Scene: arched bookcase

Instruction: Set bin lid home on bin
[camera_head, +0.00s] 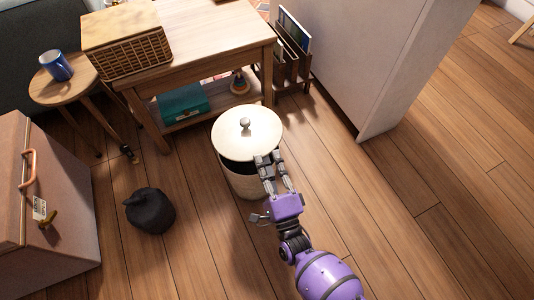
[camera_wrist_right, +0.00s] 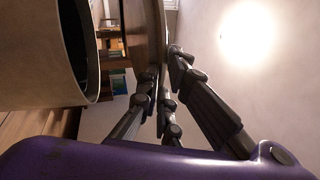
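The bin lid (camera_head: 240,140), a round cream disc with a metal knob, is over the bin (camera_head: 243,185) in the head view. A dark gap shows between the lid's near edge and the bin's rim, so the lid is raised or tilted there. My right gripper (camera_head: 268,158) is at the lid's near right edge. In the right wrist view, the lid's edge (camera_wrist_right: 145,35) runs between the fingers (camera_wrist_right: 163,75), which appear shut on it. The bin (camera_wrist_right: 40,55) is at the left there, its rim apart from the lid. My left gripper is not in view.
A wooden table (camera_head: 215,40) with a wicker basket (camera_head: 135,55) stands behind the bin. A black bag (camera_head: 150,211) lies left of the bin, beside a brown case (camera_head: 50,205). A white panel (camera_head: 375,60) stands behind right. The floor at right is clear.

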